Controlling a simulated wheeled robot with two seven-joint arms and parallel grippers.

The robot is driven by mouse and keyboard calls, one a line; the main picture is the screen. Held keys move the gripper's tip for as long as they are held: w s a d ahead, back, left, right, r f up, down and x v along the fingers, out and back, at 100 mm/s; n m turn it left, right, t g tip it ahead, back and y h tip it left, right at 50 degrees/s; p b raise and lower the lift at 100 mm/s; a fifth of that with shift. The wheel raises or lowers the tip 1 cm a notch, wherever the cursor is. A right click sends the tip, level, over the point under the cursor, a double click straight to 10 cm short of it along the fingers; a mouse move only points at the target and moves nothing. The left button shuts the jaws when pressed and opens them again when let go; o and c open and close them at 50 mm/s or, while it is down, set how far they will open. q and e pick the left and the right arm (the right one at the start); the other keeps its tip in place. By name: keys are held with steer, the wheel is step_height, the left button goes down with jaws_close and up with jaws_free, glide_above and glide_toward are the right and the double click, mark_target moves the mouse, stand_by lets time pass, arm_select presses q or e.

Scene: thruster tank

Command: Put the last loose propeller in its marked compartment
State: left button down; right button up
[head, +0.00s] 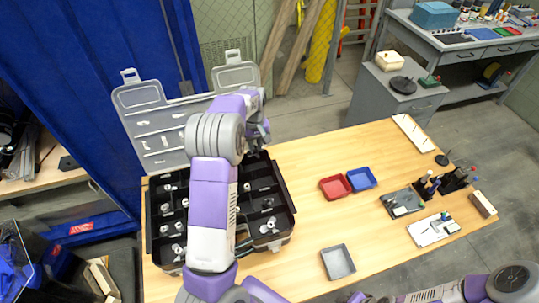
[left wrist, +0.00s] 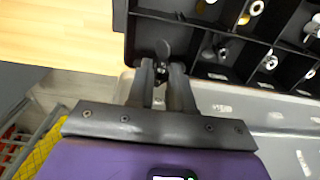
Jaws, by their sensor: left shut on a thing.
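My left gripper (head: 259,138) is over the far right corner of the black compartment case (head: 291,205) on the wooden table. In the left wrist view, its two fingers (left wrist: 161,72) are shut on a small dark propeller (left wrist: 162,48). The propeller shows in front of a dark corner compartment at the case's edge; I cannot tell whether it touches the case. Several neighbouring compartments hold small light and metallic parts. The marking of the compartment cannot be read. My left arm hides the middle of the case in the head view. My right gripper is out of view.
The case's grey lids (head: 150,118) stand open behind it. A red tray (head: 335,187), a blue tray (head: 361,179) and a grey tray (head: 338,262) lie on the table to the right. Tools and small holders crowd the table's right end. Bare wood lies between case and trays.

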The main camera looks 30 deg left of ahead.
arm_select(q)
steer(key=f, duration=0.3)
steer(key=s+f, duration=0.1)
steer(key=f, duration=0.1)
steer(key=shift+f+b, duration=0.1)
steer(key=shift+b, duration=0.2)
steer(key=shift+w+f, duration=0.15)
steer(key=shift+f, duration=0.45)
step_height(320, 180, down, 3)
steer(key=shift+f, duration=0.1)
steer(key=shift+f+b, duration=0.1)
steer(key=shift+b, duration=0.2)
steer(key=c, duration=1)
jaws_free()
